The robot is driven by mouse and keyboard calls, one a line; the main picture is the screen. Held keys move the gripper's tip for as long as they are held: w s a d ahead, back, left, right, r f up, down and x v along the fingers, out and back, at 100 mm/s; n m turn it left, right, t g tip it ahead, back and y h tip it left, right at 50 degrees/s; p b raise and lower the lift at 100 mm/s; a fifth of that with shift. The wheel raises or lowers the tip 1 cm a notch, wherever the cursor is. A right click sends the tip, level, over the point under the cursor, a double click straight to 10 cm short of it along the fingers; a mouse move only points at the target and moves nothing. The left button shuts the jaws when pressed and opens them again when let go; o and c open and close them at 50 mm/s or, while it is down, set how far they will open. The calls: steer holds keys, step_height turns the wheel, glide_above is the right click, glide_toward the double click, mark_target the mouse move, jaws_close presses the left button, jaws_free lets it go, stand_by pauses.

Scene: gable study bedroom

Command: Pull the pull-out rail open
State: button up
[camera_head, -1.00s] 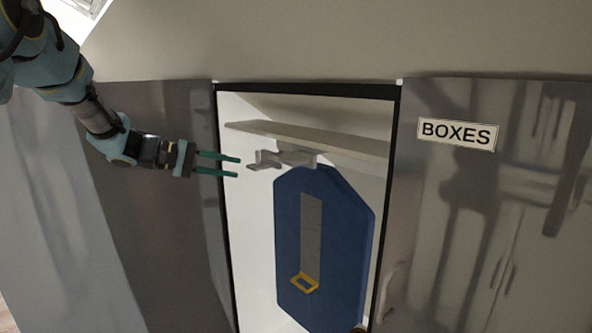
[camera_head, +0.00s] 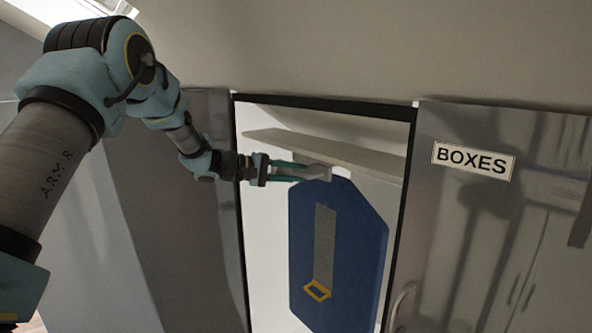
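The grey pull-out rail (camera_head: 318,172) is mounted under a pale shelf inside the open cabinet bay, above the blue board. My gripper (camera_head: 303,174) reaches in from the left at the rail's front end. Its two green fingers are spread, one above and one below, with the rail's front end appearing between them. The fingers overlap the rail in this view, so I cannot tell whether they touch it.
A blue eight-sided board (camera_head: 362,255) with a grey strap and yellow buckle (camera_head: 317,291) hangs below the rail. The shelf (camera_head: 350,155) is just above. Dark frame edges bound the bay. A panel with a BOXES sign (camera_head: 473,161) stands at the right.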

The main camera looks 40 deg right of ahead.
jaws_close()
steer(key=shift+f, duration=0.1)
stand_by(1.4)
